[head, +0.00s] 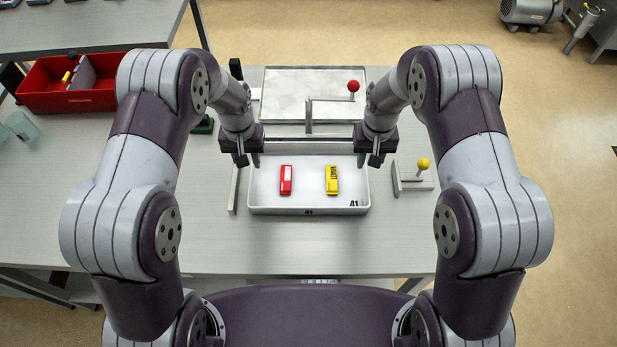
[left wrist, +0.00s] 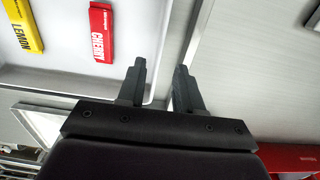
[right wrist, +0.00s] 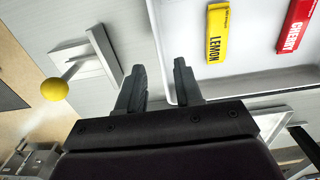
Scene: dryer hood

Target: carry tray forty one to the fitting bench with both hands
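Tray forty one (head: 308,210) is white and shallow, marked 41 on its front, and sits on the grey bench (head: 210,235). In it lie a red CHERRY packet (head: 286,180) and a yellow LEMON packet (head: 332,180), apart from each other. My left gripper (head: 247,160) is open at the tray's left side wall. In the left wrist view its fingers (left wrist: 162,80) show near that wall. My right gripper (head: 368,160) is open at the right side wall. In the right wrist view the wall's edge shows between its fingers (right wrist: 158,72). I cannot tell whether any finger touches the tray.
Behind the tray is a metal plate (head: 285,90) with a red-knobbed crank (head: 353,87). A yellow-knobbed lever (head: 423,164) stands close right of the tray. A red divided bin (head: 70,98) is at the left. Another bench (head: 90,25) stands at the far left.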

